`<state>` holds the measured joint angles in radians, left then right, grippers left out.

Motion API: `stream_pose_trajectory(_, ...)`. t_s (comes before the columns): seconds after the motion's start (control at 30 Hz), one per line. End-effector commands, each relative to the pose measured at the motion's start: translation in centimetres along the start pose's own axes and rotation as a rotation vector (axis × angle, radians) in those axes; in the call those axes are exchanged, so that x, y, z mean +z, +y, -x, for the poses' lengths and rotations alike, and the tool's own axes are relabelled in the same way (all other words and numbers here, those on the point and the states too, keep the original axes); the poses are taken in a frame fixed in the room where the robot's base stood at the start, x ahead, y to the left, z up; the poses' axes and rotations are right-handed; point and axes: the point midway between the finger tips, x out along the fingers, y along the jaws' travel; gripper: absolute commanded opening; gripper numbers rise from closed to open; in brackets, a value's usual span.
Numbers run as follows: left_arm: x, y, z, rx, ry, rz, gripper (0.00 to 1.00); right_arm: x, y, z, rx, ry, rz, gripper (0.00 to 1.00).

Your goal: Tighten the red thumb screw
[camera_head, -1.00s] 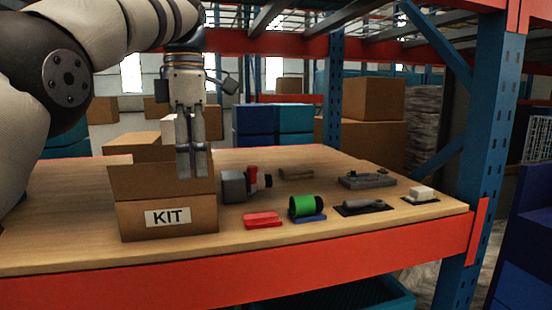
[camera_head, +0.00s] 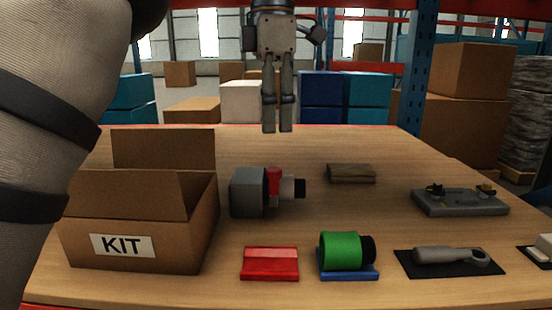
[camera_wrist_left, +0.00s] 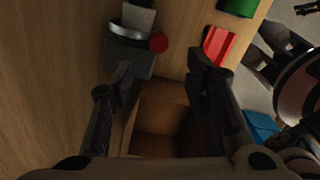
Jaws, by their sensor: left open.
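In the left wrist view the red screw (camera_wrist_left: 158,42) shows as a round red knob beside the grey block (camera_wrist_left: 130,55). My left gripper (camera_head: 277,130) hangs pointing down above and behind the fixture in the head view, apart from it. Its fingers (camera_wrist_left: 160,78) are spread with nothing between them.
The open cardboard KIT box (camera_head: 150,225) stands at left. A red holder (camera_head: 270,264), a green cylinder (camera_head: 341,250) on a blue stand, a grey tool (camera_head: 445,256) on a black mat, a wooden piece (camera_head: 351,173) and a grey plate (camera_head: 460,202) lie around. Bare table lies behind the fixture.

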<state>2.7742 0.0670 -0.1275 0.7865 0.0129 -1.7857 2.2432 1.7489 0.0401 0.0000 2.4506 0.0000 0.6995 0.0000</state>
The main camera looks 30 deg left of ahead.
Motion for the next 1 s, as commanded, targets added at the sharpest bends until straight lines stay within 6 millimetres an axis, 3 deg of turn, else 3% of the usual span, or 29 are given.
stream_pose_trajectory(0.2, -0.3, -0.3, -4.7, 0.004, -0.005, -0.001, 0.42, -1.3, -0.1, 1.8, -0.002, 0.061, 0.000, 0.65)
stream_pose_trajectory(0.4, -0.1, -0.1, -8.0, 0.002, -0.003, -0.001, 0.42, -1.7, -0.1, 2.2, -0.003, 0.078, 0.001, 0.65)
stream_pose_trajectory(0.7, -0.1, 0.0, -8.7, 0.001, 0.000, -0.001, 0.42, -1.7, -0.1, 2.2, -0.003, 0.077, 0.001, 0.65)
stream_pose_trajectory(0.73, -0.1, 0.0, -8.7, 0.001, 0.000, -0.001, 0.40, -1.7, -0.1, 2.2, -0.003, 0.077, 0.001, 0.65)
stream_pose_trajectory(0.9, -0.1, -0.1, -8.7, 0.001, 0.000, -0.001, 0.02, -1.7, -0.1, 2.2, -0.003, 0.077, 0.001, 0.65)
stream_pose_trajectory(1.0, -0.1, -0.1, -8.7, 0.001, 0.000, 0.000, 0.00, -1.7, -0.1, 2.2, -0.003, 0.077, 0.001, 0.65)
